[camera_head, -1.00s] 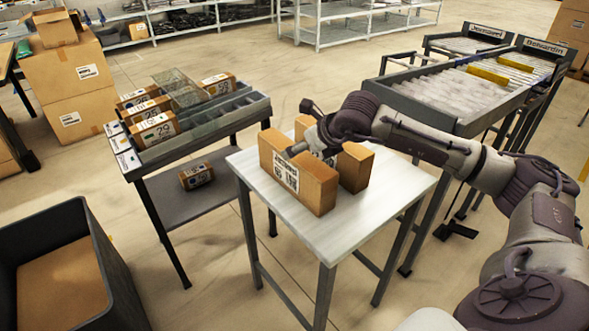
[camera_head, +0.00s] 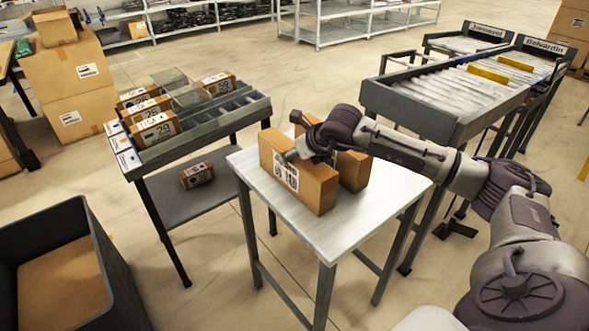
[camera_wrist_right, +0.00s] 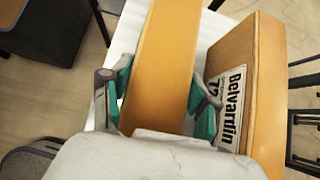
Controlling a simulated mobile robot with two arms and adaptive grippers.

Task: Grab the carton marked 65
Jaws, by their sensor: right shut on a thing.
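Two brown cartons stand upright on a small white-topped table (camera_head: 350,225). The front carton (camera_head: 318,192) has a label facing the head camera, and its print is too small to read. My right gripper (camera_head: 303,152) reaches over its top. In the right wrist view my right gripper (camera_wrist_right: 157,100) has its teal-padded fingers on both sides of this carton (camera_wrist_right: 165,60), shut on it. The rear carton (camera_head: 353,170) stands beside it, apart. I cannot make out a 65. My left gripper is out of view.
A dark rack (camera_head: 235,125) with small numbered cartons, some marked 29, stands left of the table. Roller conveyors (camera_head: 440,95) labelled Belvardin and another name stand behind at right. A dark bin (camera_head: 100,250) is at the lower left. The table's front part is clear.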

